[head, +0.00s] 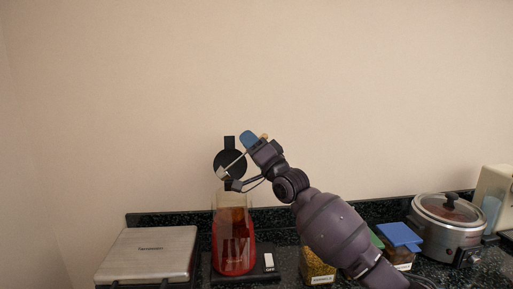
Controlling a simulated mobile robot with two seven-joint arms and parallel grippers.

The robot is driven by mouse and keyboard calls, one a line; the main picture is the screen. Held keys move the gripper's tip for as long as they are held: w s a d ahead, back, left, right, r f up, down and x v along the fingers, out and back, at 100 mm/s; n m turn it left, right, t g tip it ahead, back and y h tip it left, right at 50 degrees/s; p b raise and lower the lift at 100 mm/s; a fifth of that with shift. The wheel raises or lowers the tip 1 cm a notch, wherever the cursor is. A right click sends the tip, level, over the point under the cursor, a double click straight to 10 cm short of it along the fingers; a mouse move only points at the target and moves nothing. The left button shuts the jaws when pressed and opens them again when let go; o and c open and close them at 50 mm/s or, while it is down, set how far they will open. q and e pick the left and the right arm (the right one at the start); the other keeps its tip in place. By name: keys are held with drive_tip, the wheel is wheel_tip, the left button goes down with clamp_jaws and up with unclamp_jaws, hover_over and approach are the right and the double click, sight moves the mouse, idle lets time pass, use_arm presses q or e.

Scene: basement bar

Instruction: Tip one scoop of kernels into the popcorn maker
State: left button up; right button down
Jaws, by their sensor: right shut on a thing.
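The popcorn maker (235,247) has a red body and a clear upper part, and stands on the counter. A black disc with a tab (229,162) shows above it; I cannot tell whether it is the maker's lid. My right gripper (242,168) is above the popcorn maker, reaching in from the lower right. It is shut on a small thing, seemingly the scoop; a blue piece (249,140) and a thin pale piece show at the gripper. Whether kernels are in it cannot be seen. A kernel jar (317,268) stands partly behind my right arm. My left gripper is not in view.
A silver flat-topped appliance (150,254) stands left of the popcorn maker. A small black scale-like base (268,263) is right of it. A blue-lidded container (400,237) and a lidded steel cooker (448,222) stand to the right. The wall is bare.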

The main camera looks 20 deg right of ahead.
drive_tip(key=a+n+g+p, duration=0.1)
drive_tip(key=a+n+g, duration=0.1)
drive_tip(key=n, duration=0.1)
drive_tip(key=a+r+n+g+y+p, duration=0.1)
drive_tip(key=a+n+g, duration=0.1)
drive_tip(key=n, duration=0.1)
drive_tip(key=a+r+n+g+p, duration=0.1)
drive_tip(key=a+n, duration=0.2)
drive_tip(key=shift+s+g+y, duration=0.15)
drive_tip(key=shift+g+y, duration=0.15)
drive_tip(key=shift+g, duration=0.1)
drive_tip(key=n+p, duration=0.1)
drive_tip(key=a+n+g+p, duration=0.1)
drive_tip(key=shift+a+f+p, duration=0.25)
drive_tip(key=shift+p, duration=0.15)
drive_tip(key=shift+a+r+n+g+h+p, duration=0.35)
drive_tip(key=shift+a+r+n+p, duration=0.35)
drive_tip(key=shift+p, duration=0.45)
drive_tip(key=shift+r, duration=0.1)
